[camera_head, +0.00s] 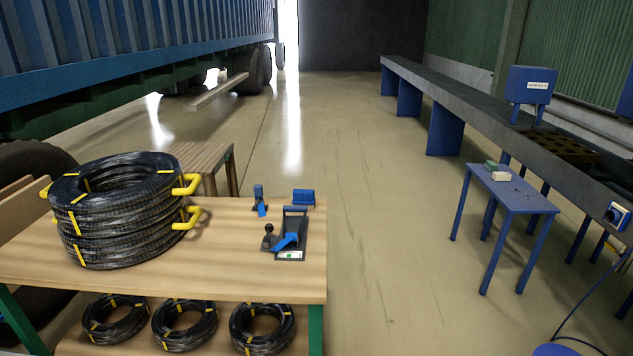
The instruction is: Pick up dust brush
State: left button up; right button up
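No object shows clearly as a dust brush. Small candidates are a dark green block (491,165) and a cream block (501,176) at the back of the small blue table (515,195) on the right. On the wooden table (235,268) at the left stand a small upright blue and dark tool (260,201) and a blue block-like object (304,197), possibly bristled; both are too small to identify. Neither of my grippers is in view.
Stacked black hose coils (125,235) with yellow handles stand on the wooden table, beside a dark plate with a blue lever (288,240). More coils (263,330) lie on the shelf below. A long bench (480,112) runs along the right. The middle floor is clear.

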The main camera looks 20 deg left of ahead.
aim_at(299, 196)
jog(key=i+l+u, duration=0.3)
jog(key=i+u, duration=0.2)
jog(key=i, duration=0.25)
jog(key=i+l+u, duration=0.5)
jog(key=i+l, duration=0.1)
jog(key=i, duration=0.05)
